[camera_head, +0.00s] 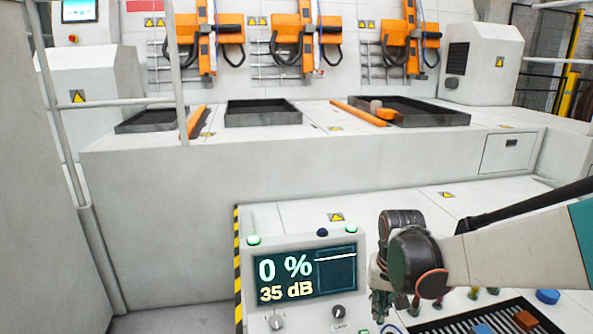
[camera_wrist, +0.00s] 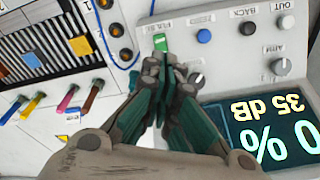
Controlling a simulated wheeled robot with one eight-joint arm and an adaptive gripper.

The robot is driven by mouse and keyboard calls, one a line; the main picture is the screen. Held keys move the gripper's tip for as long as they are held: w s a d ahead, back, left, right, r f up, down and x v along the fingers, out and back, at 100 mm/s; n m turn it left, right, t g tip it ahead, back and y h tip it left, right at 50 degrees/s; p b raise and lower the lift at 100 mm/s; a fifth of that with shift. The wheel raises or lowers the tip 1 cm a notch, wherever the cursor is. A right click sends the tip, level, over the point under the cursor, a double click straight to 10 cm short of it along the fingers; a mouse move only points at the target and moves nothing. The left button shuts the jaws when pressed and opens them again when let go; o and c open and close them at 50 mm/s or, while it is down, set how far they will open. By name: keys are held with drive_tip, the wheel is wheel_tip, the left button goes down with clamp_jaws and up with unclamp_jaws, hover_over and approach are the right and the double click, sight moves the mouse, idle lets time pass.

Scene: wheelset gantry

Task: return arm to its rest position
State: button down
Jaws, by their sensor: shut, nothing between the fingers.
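My arm reaches in from the right in the head view, over the control desk. My gripper (camera_head: 381,308) points down just right of the display console (camera_head: 305,268). In the wrist view my gripper (camera_wrist: 168,78) has its fingers together with nothing held. Its tips appear close to a green button (camera_wrist: 160,43) marked PULSE; contact cannot be told. The console screen (camera_wrist: 268,128) reads 0 % and 35 dB, upside down in the wrist view.
Knobs (camera_head: 276,322) sit below the screen. Coloured pegs (camera_wrist: 92,97) and a slotted tray (camera_wrist: 40,45) with small blocks lie beside my gripper. Behind, a white bench holds dark trays (camera_head: 262,112) under orange machine units (camera_head: 205,40). A railing (camera_head: 180,75) stands at left.

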drive_tip(key=s+r+n+t, duration=0.1)
drive_tip(key=s+r, duration=0.3)
drive_tip(key=s, duration=0.5)
drive_tip(key=s+r+n+t+b, duration=0.1)
drive_tip(key=s+r+t, duration=0.3)
drive_tip(key=s, duration=0.4)
drive_tip(key=shift+s+r+n+t, duration=0.3)
drive_tip(key=shift+s+r+n, duration=0.1)
drive_tip(key=shift+r+n, duration=0.15)
